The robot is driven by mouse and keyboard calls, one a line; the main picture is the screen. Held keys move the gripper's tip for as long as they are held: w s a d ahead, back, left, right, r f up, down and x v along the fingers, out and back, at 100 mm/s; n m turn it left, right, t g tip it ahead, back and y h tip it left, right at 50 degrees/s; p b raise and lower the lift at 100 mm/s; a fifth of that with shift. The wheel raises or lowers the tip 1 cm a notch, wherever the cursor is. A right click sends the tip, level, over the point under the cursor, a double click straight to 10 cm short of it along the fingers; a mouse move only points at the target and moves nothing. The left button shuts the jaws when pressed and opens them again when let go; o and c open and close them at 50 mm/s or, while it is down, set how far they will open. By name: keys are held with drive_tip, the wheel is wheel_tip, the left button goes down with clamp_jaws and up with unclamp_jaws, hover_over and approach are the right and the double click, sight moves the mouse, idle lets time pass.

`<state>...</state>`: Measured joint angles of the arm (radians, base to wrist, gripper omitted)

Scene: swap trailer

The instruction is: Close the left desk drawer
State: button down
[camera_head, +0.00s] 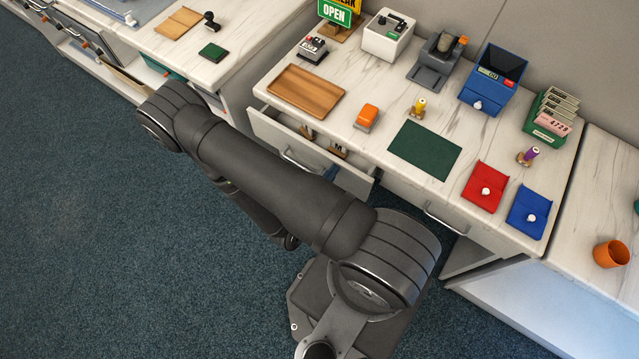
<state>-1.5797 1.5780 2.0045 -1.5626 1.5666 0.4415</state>
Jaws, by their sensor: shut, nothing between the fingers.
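The left desk drawer (352,183) stands pulled out from the front of the marble-topped desk (385,118). Its pale front has a bar handle (299,163). Wooden and dark items show inside. My arm crosses in front of the drawer and hides its lower left part. My gripper does not show; my own arm links cover the area where the wrist folds back beneath them.
The right drawer, with a bar handle (444,219), looks shut. Blue carpet (90,230) is clear at left.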

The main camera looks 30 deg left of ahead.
drive_tip(key=w, duration=0.8)
drive_tip(key=shift+w, duration=0.15)
drive_tip(key=shift+a+r, duration=0.15)
drive_tip(key=s, duration=1.4)
drive_tip(key=shift+s, duration=0.2)
drive_tip(key=shift+w, duration=0.1)
idle(0.5)
